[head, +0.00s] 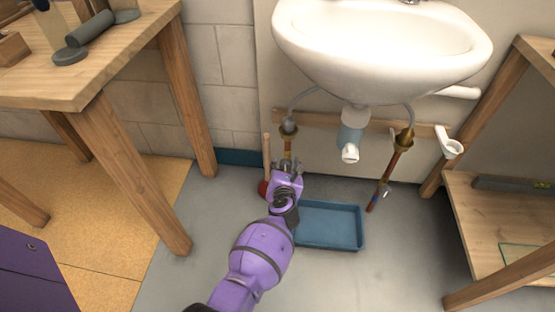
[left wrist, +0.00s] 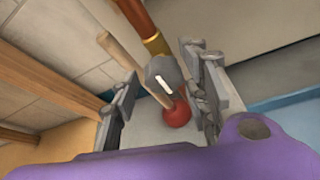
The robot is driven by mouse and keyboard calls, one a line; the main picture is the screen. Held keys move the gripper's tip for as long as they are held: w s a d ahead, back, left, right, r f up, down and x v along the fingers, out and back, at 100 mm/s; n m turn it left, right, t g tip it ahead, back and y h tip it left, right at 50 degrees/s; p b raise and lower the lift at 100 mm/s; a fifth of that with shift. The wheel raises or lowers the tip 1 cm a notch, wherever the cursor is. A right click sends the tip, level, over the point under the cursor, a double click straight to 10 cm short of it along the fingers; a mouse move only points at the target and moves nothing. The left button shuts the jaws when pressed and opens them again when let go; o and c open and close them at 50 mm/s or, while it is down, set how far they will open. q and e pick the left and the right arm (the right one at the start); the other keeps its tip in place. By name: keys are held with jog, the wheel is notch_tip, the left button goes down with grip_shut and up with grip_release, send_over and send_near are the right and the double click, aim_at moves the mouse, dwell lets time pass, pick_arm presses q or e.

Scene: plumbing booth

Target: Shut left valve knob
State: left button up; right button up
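The left valve knob (left wrist: 158,68) is grey with a white stripe and sits at the end of a copper pipe with a brass fitting in the left wrist view. My left gripper (left wrist: 162,95) is open, with one finger on each side of the knob's line and visible gaps; I cannot tell how deep the knob lies between them. In the head view my left gripper (head: 286,168) is below the sink at the lower end of the left copper pipe (head: 288,147) and hides the knob. My right gripper is not in view.
A plunger with a wooden handle (head: 267,156) and red cup (head: 262,188) stands just left of my gripper. A blue tray (head: 330,243) lies on the floor to the right. The white sink (head: 385,75) hangs above. Wooden tables stand on both sides.

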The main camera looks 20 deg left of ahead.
pick_arm(q)
jog(key=c, duration=0.8)
jog(key=shift+c, duration=0.2)
